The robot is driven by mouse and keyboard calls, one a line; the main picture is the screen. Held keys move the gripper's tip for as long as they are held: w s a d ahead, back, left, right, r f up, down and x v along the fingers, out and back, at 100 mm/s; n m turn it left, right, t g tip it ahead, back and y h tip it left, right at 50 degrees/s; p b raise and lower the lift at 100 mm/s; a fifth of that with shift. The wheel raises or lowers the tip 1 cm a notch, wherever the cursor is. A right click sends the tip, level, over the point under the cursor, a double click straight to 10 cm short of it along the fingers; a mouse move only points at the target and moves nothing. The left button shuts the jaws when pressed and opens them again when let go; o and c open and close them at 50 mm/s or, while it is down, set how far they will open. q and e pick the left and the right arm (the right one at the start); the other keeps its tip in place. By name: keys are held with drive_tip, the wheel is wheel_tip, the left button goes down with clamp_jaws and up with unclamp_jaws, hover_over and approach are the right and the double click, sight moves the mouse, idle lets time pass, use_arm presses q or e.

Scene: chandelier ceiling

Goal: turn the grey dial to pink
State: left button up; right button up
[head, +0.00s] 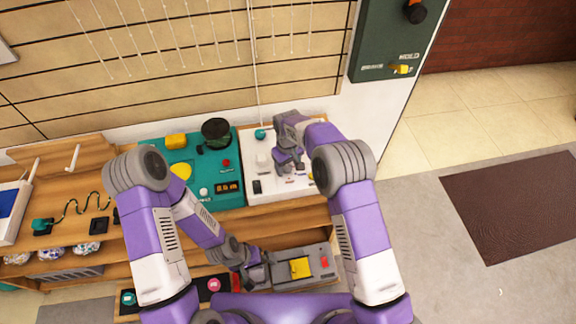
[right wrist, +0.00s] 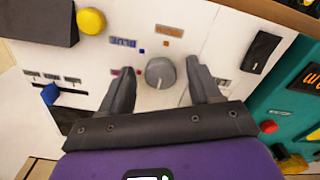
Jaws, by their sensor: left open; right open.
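The grey dial (right wrist: 160,72) is a round knob on a white panel in the right wrist view. Small coloured squares and labels surround it: a blue one with the word BLUE (right wrist: 123,42), an orange one (right wrist: 169,32) and a purple-pink one (right wrist: 122,72). My right gripper (right wrist: 160,66) is open, with one finger on each side of the dial; I cannot tell whether they touch it. In the head view my right gripper (head: 290,162) is over the white panel (head: 257,145) and hides the dial. My left gripper (head: 262,272) is open, low beside a grey box (head: 318,260).
The white panel also carries a yellow knob (right wrist: 91,21), a blue slider (right wrist: 49,93) and a black switch (right wrist: 261,50). A teal panel (head: 232,200) with a red button adjoins it. A green board (head: 376,45) hangs to the right.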

drive_tip(key=c, duration=1)
drive_tip(key=shift+c, duration=0.2)
